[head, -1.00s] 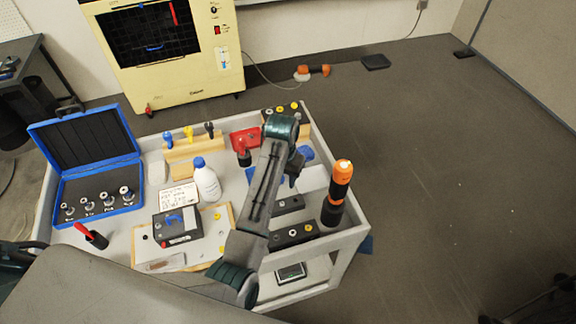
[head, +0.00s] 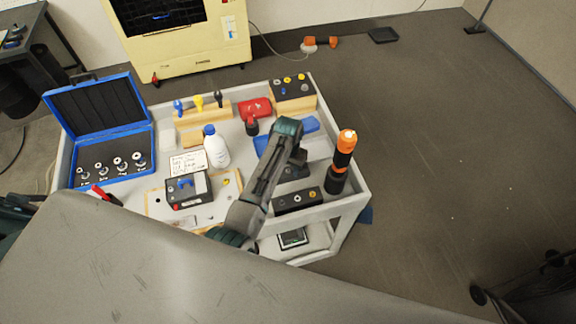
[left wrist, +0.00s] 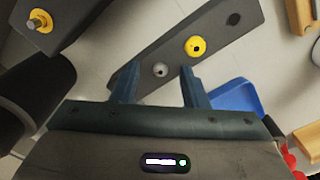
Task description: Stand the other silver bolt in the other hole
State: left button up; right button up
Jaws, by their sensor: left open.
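My left gripper (left wrist: 160,72) is open and empty in the left wrist view, its two fingers above a dark block (left wrist: 150,58). A round silver bolt head (left wrist: 160,70) in that block shows between the fingertips, with no visible grip on it. The block also carries a yellow piece (left wrist: 195,47) and a dark round spot (left wrist: 233,18), either a hole or a black piece. My right gripper is not seen.
An orange-and-black torch (head: 341,162) stands upright close to the right of the gripper. A blue tray (left wrist: 235,98) lies beside the block. Another block (head: 292,90), a white bottle (head: 214,148) and an open blue case (head: 105,163) stand farther off.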

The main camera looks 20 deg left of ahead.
aim_at(288, 170)
pick_arm(q)
jog(key=shift+w+f, duration=0.1)
jog(key=shift+c, duration=1)
grip_shut()
jog(key=shift+r, duration=0.2)
jog(key=shift+r, duration=1.5)
jog(key=shift+r, duration=0.1)
jog(key=shift+r, duration=1.9)
